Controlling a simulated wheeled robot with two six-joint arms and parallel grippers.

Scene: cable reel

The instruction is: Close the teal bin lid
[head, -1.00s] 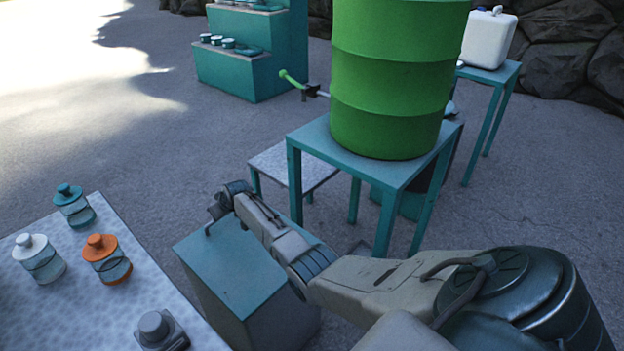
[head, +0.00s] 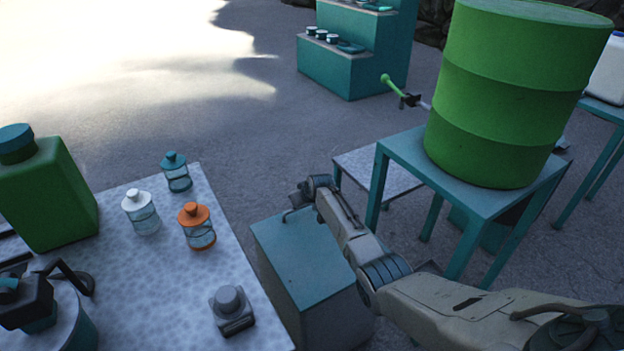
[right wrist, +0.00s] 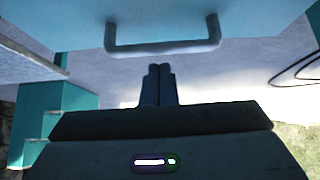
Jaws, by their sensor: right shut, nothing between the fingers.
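The teal bin (head: 325,315) stands on the ground just right of the speckled table. Its flat teal lid (head: 300,255) lies across the top in the head view; I cannot tell whether a gap is left under it. My right gripper (head: 292,208) is at the lid's far edge, partly hidden by its own wrist. In the right wrist view a grey bar handle (right wrist: 165,48) sits on a pale teal surface. My right gripper's fingers (right wrist: 158,72) are together and empty, just short of the handle, apart from it.
The speckled table (head: 150,290) holds jars, a grey knobbed block (head: 232,308) and a green canister (head: 45,195). A teal stand (head: 400,150) with a green drum (head: 515,95) is right of the bin. Open ground lies beyond the bin.

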